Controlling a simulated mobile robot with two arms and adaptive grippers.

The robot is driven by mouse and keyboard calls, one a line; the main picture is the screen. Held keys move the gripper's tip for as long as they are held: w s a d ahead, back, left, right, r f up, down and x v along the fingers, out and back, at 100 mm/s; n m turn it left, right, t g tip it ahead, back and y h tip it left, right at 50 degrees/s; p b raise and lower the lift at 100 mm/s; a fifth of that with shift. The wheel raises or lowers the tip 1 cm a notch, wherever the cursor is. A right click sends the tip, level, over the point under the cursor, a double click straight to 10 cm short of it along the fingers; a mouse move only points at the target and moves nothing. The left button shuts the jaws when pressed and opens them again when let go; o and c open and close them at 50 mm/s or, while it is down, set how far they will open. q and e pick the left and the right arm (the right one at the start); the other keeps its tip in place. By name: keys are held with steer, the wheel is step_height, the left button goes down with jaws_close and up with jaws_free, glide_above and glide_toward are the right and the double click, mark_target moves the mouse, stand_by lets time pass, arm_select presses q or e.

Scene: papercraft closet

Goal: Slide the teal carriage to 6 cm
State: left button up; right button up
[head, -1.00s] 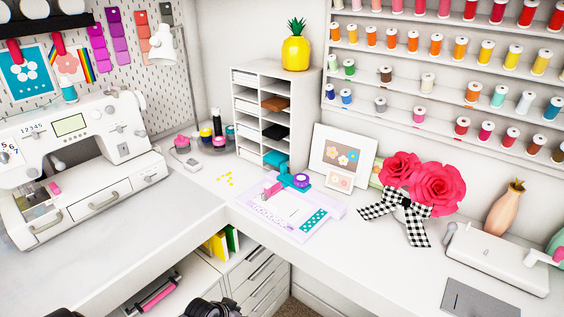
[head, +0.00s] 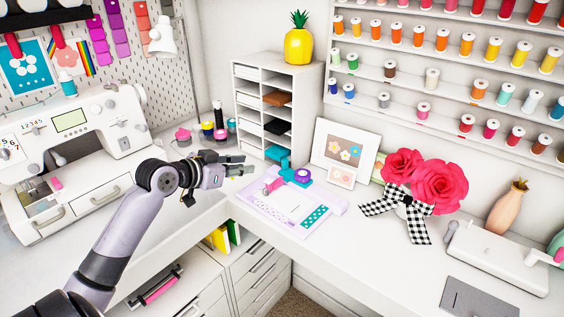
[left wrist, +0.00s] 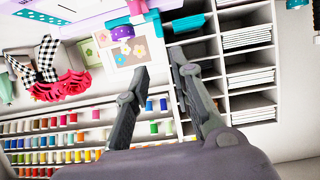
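A lilac paper trimmer (head: 258,204) lies on the corner counter in the head view. A teal piece (head: 287,173), which looks like the carriage, stands at its back edge beside a round purple part (head: 302,176) and a pink piece (head: 272,184). Its exact seat on the trimmer and the scale marks are too small to read. My left gripper (head: 250,165) is open and empty, above the counter left of the trimmer. In the left wrist view its fingers (left wrist: 158,68) are spread, with the purple part (left wrist: 122,32) beyond them. My right gripper is out of view.
A white cubby shelf (head: 244,106) stands behind the gripper, with a teal block (head: 277,153) at its base. A framed flower card (head: 343,150) leans behind the trimmer. Red paper flowers (head: 436,183) stand right. A sewing machine (head: 100,137) is left. Counter in front of the flowers is clear.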

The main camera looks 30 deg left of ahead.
mark_target(283, 162)
arm_select(q)
steer(key=p+x, duration=0.3)
steer(key=x, duration=1.4)
steer(key=shift+w+d, duration=0.1)
steer(key=shift+c, duration=0.4)
jaws_close()
